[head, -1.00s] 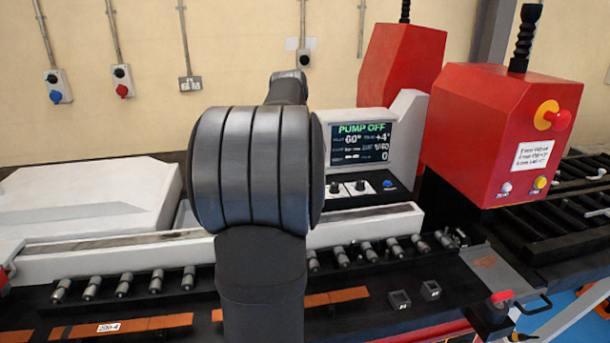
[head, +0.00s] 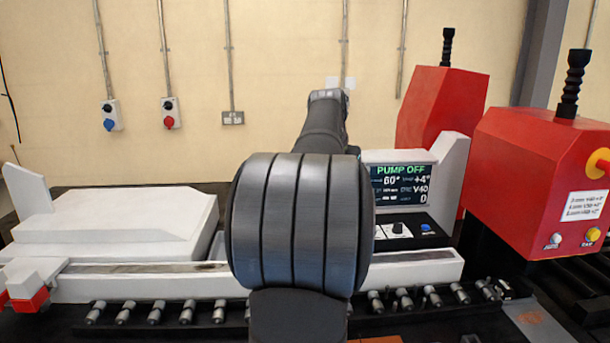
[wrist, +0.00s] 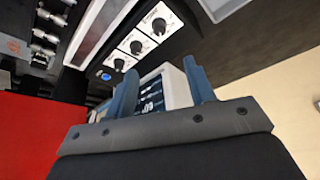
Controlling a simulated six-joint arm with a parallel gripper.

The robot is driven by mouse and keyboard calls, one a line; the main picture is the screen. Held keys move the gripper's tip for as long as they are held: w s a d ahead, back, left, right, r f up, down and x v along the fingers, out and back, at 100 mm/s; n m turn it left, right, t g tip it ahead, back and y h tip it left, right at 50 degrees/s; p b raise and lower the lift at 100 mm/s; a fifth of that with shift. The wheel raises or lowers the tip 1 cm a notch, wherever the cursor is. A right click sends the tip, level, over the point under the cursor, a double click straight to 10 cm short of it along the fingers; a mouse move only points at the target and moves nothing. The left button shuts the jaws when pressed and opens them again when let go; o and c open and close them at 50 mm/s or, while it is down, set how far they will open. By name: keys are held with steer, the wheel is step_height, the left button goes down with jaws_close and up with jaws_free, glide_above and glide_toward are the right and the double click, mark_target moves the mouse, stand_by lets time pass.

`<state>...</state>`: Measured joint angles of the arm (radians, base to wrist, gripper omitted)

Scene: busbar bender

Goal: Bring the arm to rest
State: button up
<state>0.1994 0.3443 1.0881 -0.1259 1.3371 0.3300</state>
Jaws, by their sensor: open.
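My gripper (wrist: 162,88) shows in the wrist view with its two blue fingers apart and nothing between them. Beyond the fingers is the control console, with its dial panel (wrist: 138,45) and a blue button at the upper left. The screen lies partly hidden behind the fingers. In the head view my arm stands in the middle and hides the gripper. The console screen (head: 401,184) reads "PUMP OFF", with 60° and +4° below.
A white machine cover (head: 120,225) is at the left. A row of metal rollers (head: 185,312) runs along the front. The wall behind has sockets.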

steer(key=x, duration=1.6)
steer(key=shift+w+f, duration=0.1)
steer(key=v, duration=1.7)
steer(key=x, duration=1.7)
steer(key=shift+f, duration=0.1)
steer(key=shift+d+n, duration=0.1)
steer(key=shift+n, duration=0.5)
steer(key=n+y, duration=0.1)
steer(key=n, duration=0.2)
steer(key=n+y, duration=0.2)
steer(key=n, duration=0.1)
steer(key=shift+d+n+t, duration=0.2)
steer(key=shift+n+t, duration=0.1)
steer(key=shift+t, duration=0.1)
steer(key=v, duration=1)
steer(key=shift+o, duration=0.2)
steer(key=shift+w, duration=0.1)
